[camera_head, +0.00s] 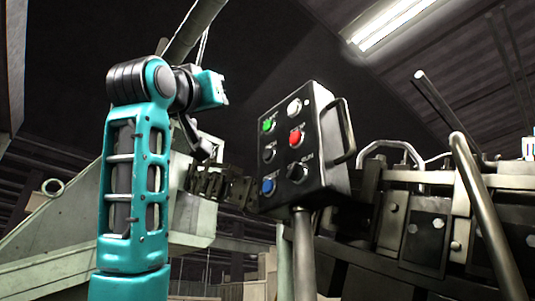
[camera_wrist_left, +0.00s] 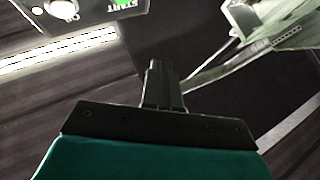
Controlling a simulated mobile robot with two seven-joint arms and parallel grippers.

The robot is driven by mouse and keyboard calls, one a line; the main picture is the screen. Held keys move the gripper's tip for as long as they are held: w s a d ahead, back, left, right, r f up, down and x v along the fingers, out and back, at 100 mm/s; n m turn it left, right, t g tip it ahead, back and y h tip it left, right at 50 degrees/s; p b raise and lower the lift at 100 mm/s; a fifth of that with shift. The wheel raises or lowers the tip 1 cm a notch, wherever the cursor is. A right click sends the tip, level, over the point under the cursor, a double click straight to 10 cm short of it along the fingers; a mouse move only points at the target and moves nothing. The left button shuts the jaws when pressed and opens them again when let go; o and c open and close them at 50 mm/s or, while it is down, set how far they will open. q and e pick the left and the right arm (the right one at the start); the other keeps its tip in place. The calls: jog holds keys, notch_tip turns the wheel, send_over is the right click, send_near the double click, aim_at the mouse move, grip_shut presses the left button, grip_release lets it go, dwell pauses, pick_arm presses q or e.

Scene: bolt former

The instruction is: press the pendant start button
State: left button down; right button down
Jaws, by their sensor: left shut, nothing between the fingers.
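The pendant (camera_head: 317,150) is a dark box on a grey post, with its button face turned to the left. The green start button (camera_head: 268,125) is at its upper left. In the left wrist view the green start button (camera_wrist_left: 122,3) is cut by the top edge, beside its START label. My left gripper (camera_head: 223,96) is left of the pendant and a little above the green button, apart from it. In the left wrist view its shut, empty fingers (camera_wrist_left: 160,68) point toward open space, with the button beyond and to the left. My right gripper is out of view.
A white button (camera_head: 294,107), a red button (camera_head: 295,138), a blue button (camera_head: 268,187) and black knobs share the panel. A curved handle (camera_head: 345,130) is on the pendant's right side. Machine parts (camera_head: 425,225) stand at right, and a pale green machine frame (camera_head: 60,225) at left.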

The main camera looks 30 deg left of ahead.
aim_at(269, 126)
pick_arm(q)
jog(key=shift+s+a+r+y, duration=0.1)
jog(key=shift+s+r+y, duration=0.1)
jog(key=shift+y, duration=0.1)
jog(key=w+d+p, duration=0.1)
jog(key=w+d, duration=0.2)
jog(key=w, duration=0.5)
jog(key=shift+w+d+p, duration=0.15)
jog(key=shift+d+p, duration=0.05)
jog(key=shift+p, duration=0.15)
dwell(2.0)
jog(key=shift+w+d, duration=0.2)
jog(key=shift+w, duration=0.2)
